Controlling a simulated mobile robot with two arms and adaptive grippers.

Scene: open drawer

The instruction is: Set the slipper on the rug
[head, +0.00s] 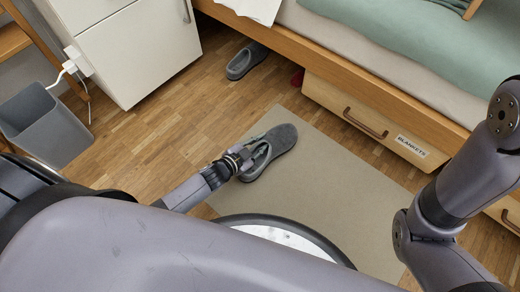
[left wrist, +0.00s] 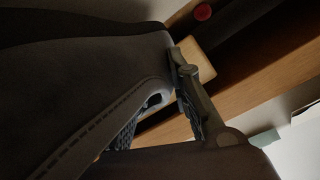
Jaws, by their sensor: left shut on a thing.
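A grey slipper (head: 281,137) is over the upper left part of the beige rug (head: 335,190) in the head view, toe pointing up and right. My left gripper (head: 248,160) is shut on it at the open heel end. I cannot tell whether its sole touches the rug. In the left wrist view the slipper (left wrist: 85,75) is large and dark, and a finger of my left gripper (left wrist: 170,95) shows beside it. A second grey slipper (head: 246,60) lies on the wood floor near the bed. My right arm shows at the right; its gripper is out of view.
The bed frame (head: 330,58) runs along the top right. Its drawer (head: 325,97), labelled BLANKETS, faces the rug. A small red thing (head: 297,77) is by the bed's underside. A white cabinet (head: 140,50) and grey bin (head: 45,125) stand left. The rug's middle is clear.

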